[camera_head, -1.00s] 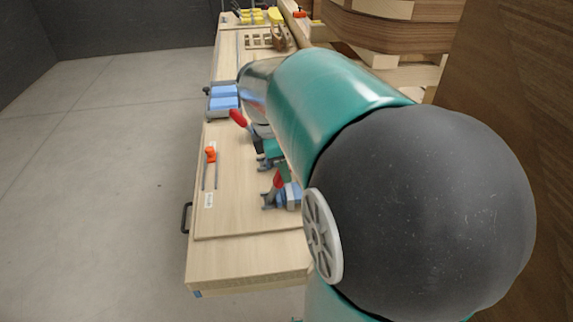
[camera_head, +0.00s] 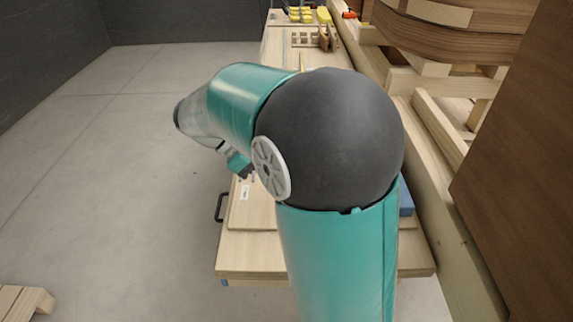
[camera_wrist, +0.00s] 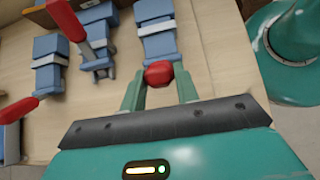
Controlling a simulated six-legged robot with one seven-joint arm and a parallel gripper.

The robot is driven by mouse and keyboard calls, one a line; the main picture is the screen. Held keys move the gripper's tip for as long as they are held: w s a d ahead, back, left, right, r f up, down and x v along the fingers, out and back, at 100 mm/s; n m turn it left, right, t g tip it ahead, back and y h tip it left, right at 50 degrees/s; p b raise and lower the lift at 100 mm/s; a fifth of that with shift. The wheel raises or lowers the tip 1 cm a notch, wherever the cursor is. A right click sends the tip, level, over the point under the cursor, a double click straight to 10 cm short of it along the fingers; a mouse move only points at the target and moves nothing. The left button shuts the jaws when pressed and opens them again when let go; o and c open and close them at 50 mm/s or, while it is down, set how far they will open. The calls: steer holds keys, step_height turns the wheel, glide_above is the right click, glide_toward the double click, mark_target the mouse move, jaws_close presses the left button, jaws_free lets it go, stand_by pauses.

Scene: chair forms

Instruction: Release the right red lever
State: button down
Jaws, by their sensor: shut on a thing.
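In the wrist view, the two teal fingers of my gripper (camera_wrist: 159,88) stand on both sides of a red lever end (camera_wrist: 159,73) and are shut on it. This lever belongs to the blue clamp (camera_wrist: 157,32) just beyond the fingertips, the rightmost clamp in that view. A second red lever (camera_wrist: 65,18) rises over a blue clamp (camera_wrist: 97,52) to the left. A third red lever (camera_wrist: 18,109) lies at the left edge. In the head view, my arm hides the levers and most of the clamps.
The clamps stand on a pale wooden bench (camera_head: 250,252); another blue clamp (camera_wrist: 48,65) stands at the left. Yellow items (camera_head: 302,14) sit at its far end. Wooden chair parts and a brown panel (camera_head: 520,170) stand close on the right.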

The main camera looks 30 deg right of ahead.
steer(key=shift+w+a+f, duration=0.4)
steer(key=shift+a+f, duration=0.25)
steer(key=shift+f, duration=0.1)
steer(key=c, duration=1)
jaws_free()
steer(key=shift+w, duration=0.1)
steer(key=shift+c, duration=0.2)
steer(key=v, duration=1.3)
steer(key=shift+r, duration=0.5)
steer(key=shift+a, duration=0.15)
